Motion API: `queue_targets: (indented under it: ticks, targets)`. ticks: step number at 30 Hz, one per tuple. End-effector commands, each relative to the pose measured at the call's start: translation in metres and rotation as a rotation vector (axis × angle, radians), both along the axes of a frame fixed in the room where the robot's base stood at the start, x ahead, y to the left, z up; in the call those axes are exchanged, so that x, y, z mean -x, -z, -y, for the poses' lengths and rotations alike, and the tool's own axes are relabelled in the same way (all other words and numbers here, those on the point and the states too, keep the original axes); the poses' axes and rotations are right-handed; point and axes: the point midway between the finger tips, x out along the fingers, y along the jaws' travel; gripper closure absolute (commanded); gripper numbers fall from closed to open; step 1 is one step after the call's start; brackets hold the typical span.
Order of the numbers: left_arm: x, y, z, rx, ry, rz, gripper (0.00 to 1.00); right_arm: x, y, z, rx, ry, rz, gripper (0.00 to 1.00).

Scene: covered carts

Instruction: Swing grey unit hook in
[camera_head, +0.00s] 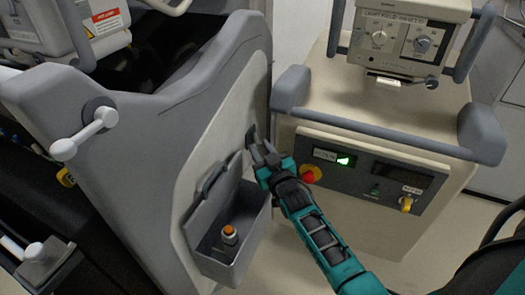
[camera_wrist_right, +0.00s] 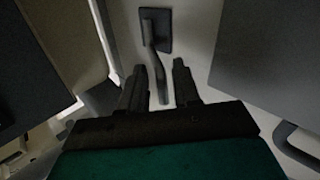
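The grey unit (camera_head: 150,125) fills the left of the head view, with a pale side panel. A dark hook (camera_head: 251,137) is mounted on that panel, partly hidden by my right gripper (camera_head: 263,154) in the head view. In the right wrist view the hook (camera_wrist_right: 155,30) is a dark rectangular plate with a bent bar hanging down from it. The bar's lower part lies between the two fingers of my right gripper (camera_wrist_right: 160,68), with visible gaps on both sides. The gripper is open. My left gripper is not in view.
A grey open bin (camera_head: 238,262) holding a small orange-capped item (camera_head: 230,236) hangs below the hook. A beige cart (camera_head: 365,110) with a grey front rail and red button stands close on the right. Free floor (camera_head: 450,235) shows at lower right.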

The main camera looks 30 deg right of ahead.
Motion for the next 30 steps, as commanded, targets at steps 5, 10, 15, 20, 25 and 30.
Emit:
queue_targets:
  ticks: [5,10,15,20,25,30]
  targets:
    - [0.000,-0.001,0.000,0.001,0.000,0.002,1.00,0.001,0.001,0.002,0.002,0.002,-0.004,0.61]
    - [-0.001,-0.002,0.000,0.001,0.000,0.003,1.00,0.003,0.002,0.002,0.002,0.004,-0.005,0.61]
    - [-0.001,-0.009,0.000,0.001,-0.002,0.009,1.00,0.019,0.001,0.001,0.001,0.004,-0.007,0.61]
    - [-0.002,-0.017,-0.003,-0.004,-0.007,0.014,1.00,0.051,0.000,-0.002,0.001,0.003,-0.008,0.61]
    - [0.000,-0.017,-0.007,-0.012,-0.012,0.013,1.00,0.087,0.000,-0.005,0.001,0.003,-0.008,0.61]
    - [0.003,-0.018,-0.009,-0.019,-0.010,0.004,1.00,0.114,0.001,-0.008,0.000,0.003,-0.007,0.61]
